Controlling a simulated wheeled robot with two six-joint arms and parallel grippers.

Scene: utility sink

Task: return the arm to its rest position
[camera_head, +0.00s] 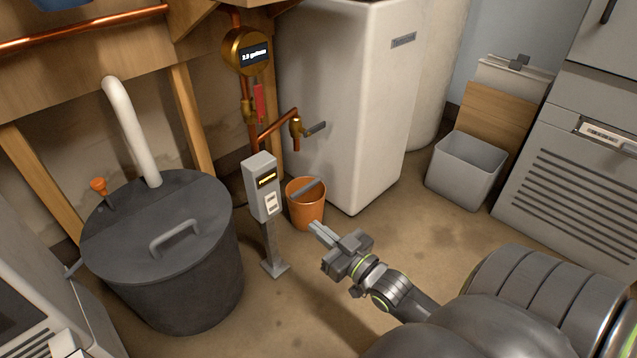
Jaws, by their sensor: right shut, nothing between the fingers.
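My right arm (393,292) comes in from the lower right and reaches toward the middle of the head view. Its gripper (322,244) is shut and empty. It hangs above the floor, in front of the orange bucket (305,210) in the picture and to the right of the post with the switch box. I cannot tell how far it is from the bucket. My left gripper does not show.
A dark lidded sump tub (185,285) stands at left. The grey switch box (263,185) stands on a post beside the bucket. Copper pipes with a gauge (246,51) and a white cabinet (350,100) are behind. A grey bin (467,168) stands at right. Some floor (430,225) is clear.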

